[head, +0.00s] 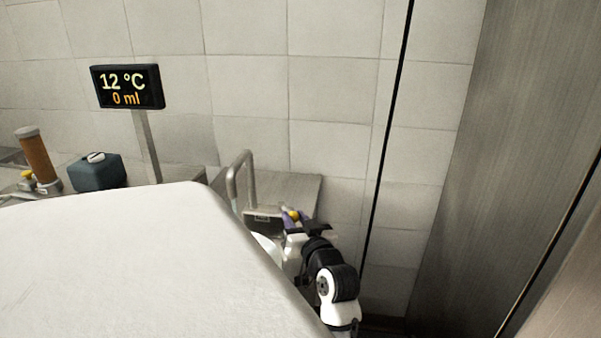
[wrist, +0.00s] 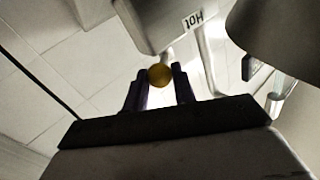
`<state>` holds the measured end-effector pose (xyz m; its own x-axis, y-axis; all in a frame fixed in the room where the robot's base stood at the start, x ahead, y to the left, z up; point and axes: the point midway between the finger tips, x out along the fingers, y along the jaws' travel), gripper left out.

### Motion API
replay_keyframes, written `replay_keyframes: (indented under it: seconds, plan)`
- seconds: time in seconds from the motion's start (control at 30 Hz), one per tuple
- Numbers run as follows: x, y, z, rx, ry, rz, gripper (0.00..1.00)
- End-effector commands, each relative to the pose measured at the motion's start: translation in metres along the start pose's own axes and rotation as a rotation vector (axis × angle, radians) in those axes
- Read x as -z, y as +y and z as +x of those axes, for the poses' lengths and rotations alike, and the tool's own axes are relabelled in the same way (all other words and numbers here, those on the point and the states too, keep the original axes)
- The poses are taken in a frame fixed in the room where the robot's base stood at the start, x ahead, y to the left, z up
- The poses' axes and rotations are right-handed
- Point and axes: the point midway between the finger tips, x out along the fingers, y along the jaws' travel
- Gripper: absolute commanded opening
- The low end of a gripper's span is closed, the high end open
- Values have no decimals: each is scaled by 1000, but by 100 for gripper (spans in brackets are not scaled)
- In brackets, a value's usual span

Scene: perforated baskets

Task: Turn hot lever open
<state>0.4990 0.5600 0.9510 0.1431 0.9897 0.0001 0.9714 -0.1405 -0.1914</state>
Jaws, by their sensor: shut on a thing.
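The hot lever ends in a yellow ball knob (wrist: 160,74), which sits between my gripper's dark purple fingers (wrist: 160,90) in the wrist view. My gripper is shut on this knob. A metal housing (wrist: 160,22) with an upside-down HOT label stands just beyond it. In the head view, the yellow knob (head: 293,215) and my gripper (head: 290,217) are small, beside the base of a bent metal spout (head: 240,172). Most of the lever's stem is hidden. A display (head: 127,87) reads 12 °C and 0 ml.
A large pale surface (head: 120,255) fills the lower left of the head view and hides part of the counter. A blue-grey container (head: 96,173) and an orange-brown cylinder (head: 37,157) stand at left. A tiled wall (head: 330,90) is behind, and a metal panel (head: 480,160) is at right.

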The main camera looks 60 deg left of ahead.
Motion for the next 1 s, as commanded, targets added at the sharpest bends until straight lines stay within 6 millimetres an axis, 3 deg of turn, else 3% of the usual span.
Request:
replay_keyframes:
  seconds: [0.17, 0.2, 0.33, 0.73, 0.87, 1.0]
  plan:
    - [0, 0, 0, 0, 0, 0, 0]
    - [0, 0, 0, 0, 0, 0, 29]
    - [0, 0, 0, 0, 0, 0, 46]
    - [-1, 1, -8, 0, 1, 0, 47]
    - [-3, 2, -28, -1, 2, 1, 47]
    - [-4, 2, -61, -3, 3, 1, 47]
